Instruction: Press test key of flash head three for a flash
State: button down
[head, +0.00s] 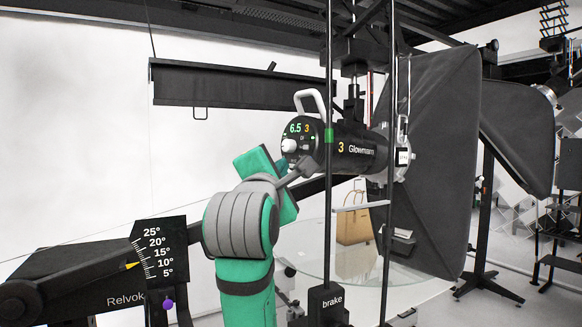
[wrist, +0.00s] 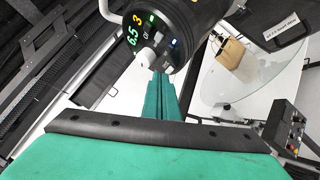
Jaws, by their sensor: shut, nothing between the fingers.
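Flash head three (head: 360,150) is a black cylinder marked "3 Glowmann", with a softbox (head: 436,150) on its right end. Its round rear panel shows "6.5" and "3", and in the wrist view the panel (wrist: 146,38) also has small lit green and blue keys. A white knob (head: 288,146) sticks out of it, seen too in the wrist view (wrist: 146,57). My gripper (wrist: 161,73) is shut and empty, its green fingertips close to the knob and the panel's lower edge. I cannot tell whether they touch. In the head view my arm hides the fingertips. I cannot read which key is the test key.
A black vertical post marked "brake" (head: 328,303) stands before the flash head. A round glass table (head: 310,264) with a tan bag (head: 353,224) lies behind. A tilt scale (head: 158,248) and boom are at left. A red-buttoned control box (wrist: 287,127) shows at right.

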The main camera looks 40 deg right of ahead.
jog(key=shift+a+r, duration=0.1)
jog(key=shift+a, duration=0.35)
jog(key=shift+a, duration=0.15)
jog(key=a, duration=0.4)
jog(key=shift+w+a+r, duration=0.2)
jog(key=shift+a+r, duration=0.05)
jog(key=shift+a, duration=0.1)
jog(key=shift+f, duration=0.1)
dwell(0.6)
